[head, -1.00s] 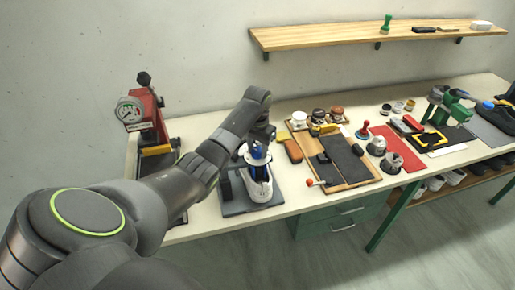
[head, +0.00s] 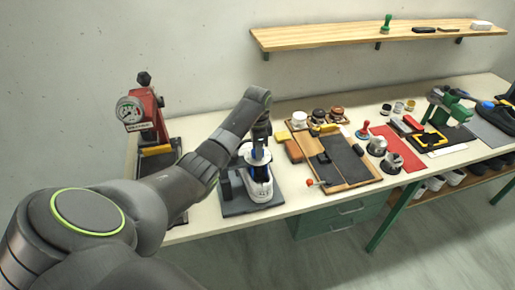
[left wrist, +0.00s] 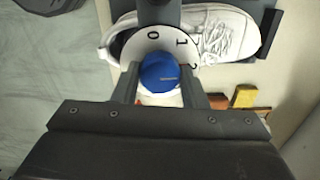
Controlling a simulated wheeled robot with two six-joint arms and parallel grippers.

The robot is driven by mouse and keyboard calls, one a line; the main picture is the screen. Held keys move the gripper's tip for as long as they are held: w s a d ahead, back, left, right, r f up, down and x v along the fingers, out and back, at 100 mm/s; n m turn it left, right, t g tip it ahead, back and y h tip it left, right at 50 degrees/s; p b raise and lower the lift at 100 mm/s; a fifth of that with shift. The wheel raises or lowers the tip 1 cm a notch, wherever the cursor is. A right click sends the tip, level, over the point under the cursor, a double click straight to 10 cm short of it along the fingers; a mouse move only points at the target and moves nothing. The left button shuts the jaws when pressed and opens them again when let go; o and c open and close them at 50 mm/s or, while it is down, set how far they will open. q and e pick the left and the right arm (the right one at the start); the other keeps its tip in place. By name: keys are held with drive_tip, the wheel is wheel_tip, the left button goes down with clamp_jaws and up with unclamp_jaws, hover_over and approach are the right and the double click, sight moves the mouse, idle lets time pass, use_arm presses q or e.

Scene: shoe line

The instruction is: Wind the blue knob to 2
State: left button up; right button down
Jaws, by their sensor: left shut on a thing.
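The blue knob (left wrist: 160,72) sits in front of a white dial (left wrist: 128,46) with the marks 0, 1 and a partly hidden 2, in the left wrist view. My left gripper (left wrist: 160,85) has a finger on each side of the knob and is shut on it. In the head view my left gripper (head: 259,140) is over the knob station, and the knob is mostly hidden under it. A white shoe (left wrist: 228,34) is under the dial; it also shows in the head view (head: 260,187). My right gripper is not in view.
The station stands on a dark base plate (head: 236,204) near the table's front edge. A red press with a gauge (head: 129,110) stands to the left. To the right are a wooden board with a dark pad (head: 350,160), jars and a red mat (head: 408,160).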

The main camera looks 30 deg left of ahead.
use_arm(q)
drive_tip(key=shift+m, duration=0.4)
drive_tip(key=o, duration=1)
drive_tip(key=shift+w, duration=0.1)
